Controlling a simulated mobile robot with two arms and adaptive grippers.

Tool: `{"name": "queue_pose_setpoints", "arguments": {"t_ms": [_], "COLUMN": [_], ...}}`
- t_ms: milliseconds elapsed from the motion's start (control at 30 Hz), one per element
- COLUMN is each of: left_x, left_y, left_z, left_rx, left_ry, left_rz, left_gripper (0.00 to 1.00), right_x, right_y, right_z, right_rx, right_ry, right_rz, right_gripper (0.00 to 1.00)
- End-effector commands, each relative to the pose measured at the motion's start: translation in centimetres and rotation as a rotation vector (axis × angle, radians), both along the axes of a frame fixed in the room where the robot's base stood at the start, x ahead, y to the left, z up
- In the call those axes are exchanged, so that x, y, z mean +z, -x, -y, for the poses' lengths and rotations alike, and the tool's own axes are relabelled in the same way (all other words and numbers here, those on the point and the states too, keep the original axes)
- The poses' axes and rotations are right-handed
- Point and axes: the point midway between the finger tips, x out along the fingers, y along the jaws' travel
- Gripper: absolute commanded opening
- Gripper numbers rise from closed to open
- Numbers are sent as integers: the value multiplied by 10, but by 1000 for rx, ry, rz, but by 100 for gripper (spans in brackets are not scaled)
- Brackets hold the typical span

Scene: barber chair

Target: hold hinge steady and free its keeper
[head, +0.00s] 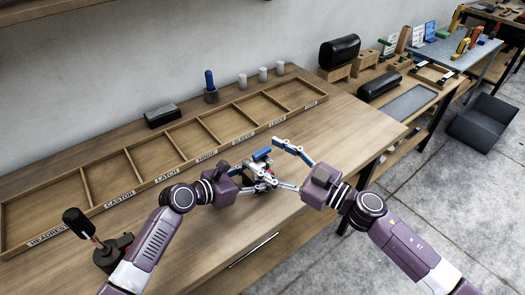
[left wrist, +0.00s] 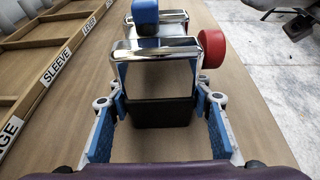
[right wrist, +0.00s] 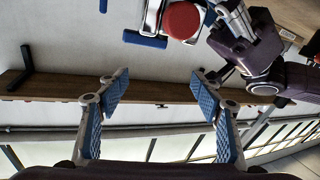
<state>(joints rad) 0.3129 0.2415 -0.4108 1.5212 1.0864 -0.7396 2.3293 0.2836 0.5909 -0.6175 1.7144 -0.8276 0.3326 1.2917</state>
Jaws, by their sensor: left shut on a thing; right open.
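The hinge (left wrist: 150,50) is a chrome bracket with a black block (left wrist: 160,113) at its near end and a blue part (left wrist: 145,12) beyond. A round red cap (left wrist: 212,48) sticks out from its right side; I cannot tell whether this is the keeper. My left gripper (left wrist: 160,105) is shut on the hinge, its blue pads at both sides of the black block. In the head view the hinge (head: 262,157) is small and partly hidden by the fingers. My right gripper (right wrist: 160,85) is open and empty, apart from the red cap (right wrist: 183,20), which shows above its fingertips.
A wooden compartment tray (head: 140,188) with labels runs along the back of the workbench (head: 345,112). A blue-handled tool (head: 210,85), white cylinders (head: 263,74) and a black block (head: 161,115) stand behind it. A black-knobbed device (head: 112,250) stands front left. The bench right of the grippers is clear.

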Motion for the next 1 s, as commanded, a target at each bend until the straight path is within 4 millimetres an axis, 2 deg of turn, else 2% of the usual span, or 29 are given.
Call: {"name": "queue_pose_setpoints", "arguments": {"t_ms": [33, 200, 467, 667, 1000], "left_x": [0, 0, 0, 0, 0], "left_y": [0, 0, 0, 0, 0], "left_z": [0, 0, 0, 0, 0], "left_rx": [0, 0, -1, -1, -1], "left_ry": [-1, 0, 0, 0, 0], "left_rz": [1, 0, 0, 0, 0], "left_gripper": [2, 2, 2, 2, 2], "right_x": [-6, -19, -29, -29, -28], "right_y": [9, 27, 41, 31, -12], "right_z": [9, 36, 54, 47, 13], "right_rx": [-39, -160, -243, -248, -248], "right_ry": [-19, -69, -89, -92, -91], "right_rz": [-29, -114, -180, -183, -180], "right_gripper": [60, 60, 60, 60, 60]}}
